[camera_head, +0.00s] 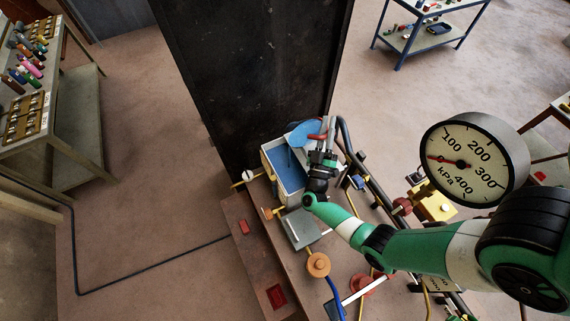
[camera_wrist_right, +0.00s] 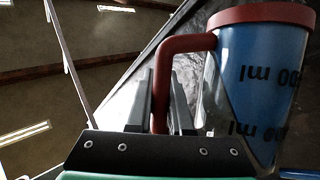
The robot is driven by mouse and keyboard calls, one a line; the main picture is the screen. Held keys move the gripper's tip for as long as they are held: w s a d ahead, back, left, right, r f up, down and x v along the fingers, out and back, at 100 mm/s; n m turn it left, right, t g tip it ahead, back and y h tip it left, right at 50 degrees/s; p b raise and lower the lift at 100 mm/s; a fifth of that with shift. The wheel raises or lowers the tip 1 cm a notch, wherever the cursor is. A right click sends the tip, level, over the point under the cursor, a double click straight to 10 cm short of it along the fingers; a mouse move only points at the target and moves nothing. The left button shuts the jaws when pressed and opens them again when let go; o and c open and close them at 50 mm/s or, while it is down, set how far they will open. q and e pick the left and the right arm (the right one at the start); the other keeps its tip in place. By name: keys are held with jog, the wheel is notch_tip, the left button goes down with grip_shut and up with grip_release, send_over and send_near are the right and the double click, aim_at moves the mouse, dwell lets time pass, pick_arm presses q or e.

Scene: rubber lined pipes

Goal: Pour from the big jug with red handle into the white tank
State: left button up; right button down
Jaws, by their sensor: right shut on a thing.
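The big jug with the red handle shows large in the right wrist view (camera_wrist_right: 258,90), with a blue body, a red band at its top in the picture, and dark ml marks that appear upside down. My right gripper (camera_wrist_right: 160,95) is shut on its red handle. In the head view, the right gripper (camera_head: 325,143) holds the blue jug (camera_head: 303,135) over the far side of the white tank (camera_head: 293,192). Blue shows inside the tank's open top. The gripper hides part of the jug, and I cannot tell its exact tilt or whether anything flows. My left gripper is not in view.
A tall dark panel (camera_head: 255,70) rises behind the tank. Pipes, valves and an orange knob (camera_head: 318,264) crowd the bench (camera_head: 250,255). A tool table (camera_head: 75,125) stands at the far left. Open floor lies left of the bench.

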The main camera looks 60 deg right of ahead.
jog(key=shift+w+a+n+t+h+b, duration=0.15)
jog(key=shift+a+n+t+h+b, duration=0.3)
jog(key=shift+h+b, duration=0.6)
dwell(1.7)
jog(key=s+d+f+m+g+y+p, duration=0.2)
jog(key=d+f+m+y+p, duration=0.4)
jog(key=y+p, duration=0.3)
jog(key=shift+s+d+f+m+y, duration=0.4)
jog(key=shift+d+y, duration=0.5)
jog(key=shift+y, duration=0.75)
jog(key=shift+r, duration=0.1)
